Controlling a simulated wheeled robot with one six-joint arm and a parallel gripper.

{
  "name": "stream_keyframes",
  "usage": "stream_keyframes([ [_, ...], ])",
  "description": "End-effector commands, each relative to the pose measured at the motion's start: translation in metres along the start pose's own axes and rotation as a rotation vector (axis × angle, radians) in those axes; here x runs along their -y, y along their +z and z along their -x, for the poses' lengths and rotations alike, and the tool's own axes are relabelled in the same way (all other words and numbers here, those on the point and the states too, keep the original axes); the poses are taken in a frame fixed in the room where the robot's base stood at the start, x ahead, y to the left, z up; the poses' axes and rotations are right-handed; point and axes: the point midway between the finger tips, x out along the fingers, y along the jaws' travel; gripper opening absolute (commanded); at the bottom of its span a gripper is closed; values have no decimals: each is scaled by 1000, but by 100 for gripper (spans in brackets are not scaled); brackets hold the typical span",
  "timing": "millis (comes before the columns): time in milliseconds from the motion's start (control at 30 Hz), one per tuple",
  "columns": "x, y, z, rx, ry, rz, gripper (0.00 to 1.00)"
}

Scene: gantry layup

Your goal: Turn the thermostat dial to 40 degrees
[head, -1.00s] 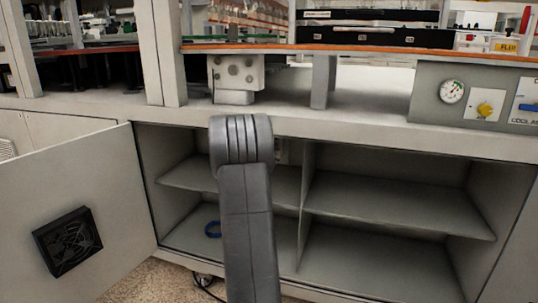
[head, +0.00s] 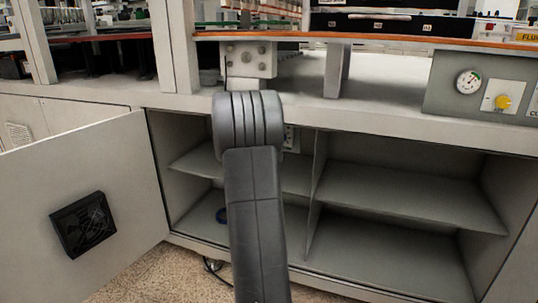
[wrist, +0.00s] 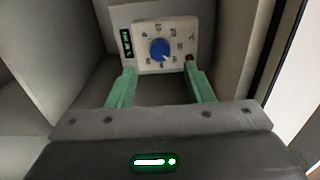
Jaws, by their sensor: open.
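The thermostat (wrist: 184,52) shows in the wrist view as a pale plate with a round blue dial (wrist: 160,50), a ring of printed marks and a small dark display with green characters. The marks and the dial's setting are too small to read. My gripper (wrist: 158,71) is open, its two green fingers reaching toward the thermostat below and to either side of the dial. Nothing is between the fingers, and the dial appears beyond their tips. In the head view my arm hides the gripper; a small pale panel (head: 291,138) shows beside the arm inside the cabinet, perhaps the thermostat.
The open cabinet has shelves (head: 400,190) and a centre divider. Its door (head: 130,215) with a black fan (head: 83,225) is swung out at left. A gauge (head: 468,81) and yellow knob (head: 503,102) are on the upper right panel.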

Motion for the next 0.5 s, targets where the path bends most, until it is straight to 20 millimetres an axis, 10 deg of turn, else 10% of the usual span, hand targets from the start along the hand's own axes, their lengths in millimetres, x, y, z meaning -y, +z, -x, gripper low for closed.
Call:
stream_keyframes([
  [500, 0, 0, 82, 0, 0, -1, 47],
])
